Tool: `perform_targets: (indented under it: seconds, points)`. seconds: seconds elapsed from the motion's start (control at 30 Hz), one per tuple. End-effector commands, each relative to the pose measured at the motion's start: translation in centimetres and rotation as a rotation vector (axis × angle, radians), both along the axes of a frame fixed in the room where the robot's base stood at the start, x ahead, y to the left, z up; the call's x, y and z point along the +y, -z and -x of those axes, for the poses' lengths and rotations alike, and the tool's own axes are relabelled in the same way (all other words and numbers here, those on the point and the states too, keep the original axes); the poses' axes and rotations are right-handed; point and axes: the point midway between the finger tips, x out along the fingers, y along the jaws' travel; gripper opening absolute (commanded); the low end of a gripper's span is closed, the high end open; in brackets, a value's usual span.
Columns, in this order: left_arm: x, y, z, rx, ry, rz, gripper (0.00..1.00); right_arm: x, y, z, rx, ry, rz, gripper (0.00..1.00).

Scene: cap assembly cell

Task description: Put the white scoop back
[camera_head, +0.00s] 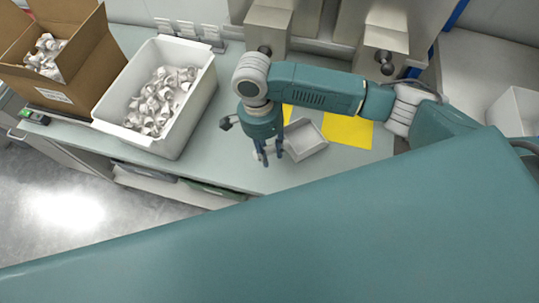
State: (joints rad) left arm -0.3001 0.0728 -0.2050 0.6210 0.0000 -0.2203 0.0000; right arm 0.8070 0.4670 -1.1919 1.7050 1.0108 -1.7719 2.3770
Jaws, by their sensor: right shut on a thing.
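The white scoop (306,140) shows in the head view as a shallow, open, pale pan near the front edge of the table, beside the yellow areas. My right gripper (268,157) points down at the scoop's left end and is shut on it. The fingers hide most of the part they hold; a small pale bit shows around the fingertips. I cannot tell whether the scoop touches the table. My left gripper is not in view.
A white bin (203,93) of pale caps stands left of my right gripper. A cardboard box (92,62) with more caps stands further left. Yellow areas (349,130) mark the table (222,165). Grey machines with dark knobs (385,58) stand behind. My teal arm link crosses the foreground.

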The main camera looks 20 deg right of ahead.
Motion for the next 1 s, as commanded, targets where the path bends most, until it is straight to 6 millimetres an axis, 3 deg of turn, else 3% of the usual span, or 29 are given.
perform_targets:
  seconds: [0.23, 0.57, 0.6, 0.7, 1.0]
  points:
    - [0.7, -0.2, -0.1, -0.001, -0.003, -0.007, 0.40, 0.0, 3.3, 0.0, 0.002, 0.000, 0.002, 0.00]
    - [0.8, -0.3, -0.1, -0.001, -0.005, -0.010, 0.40, 0.0, 3.6, 0.0, 0.001, 0.000, 0.001, 0.00]
    - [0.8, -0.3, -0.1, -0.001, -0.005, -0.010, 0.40, 0.0, 3.7, 0.1, 0.001, 0.000, 0.001, 0.31]
    - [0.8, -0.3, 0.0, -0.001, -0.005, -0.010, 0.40, 0.0, 3.7, 0.0, 0.001, 0.000, 0.001, 0.48]
    - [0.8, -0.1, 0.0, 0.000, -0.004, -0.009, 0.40, 0.0, 3.6, 0.0, 0.000, 0.000, 0.001, 0.48]
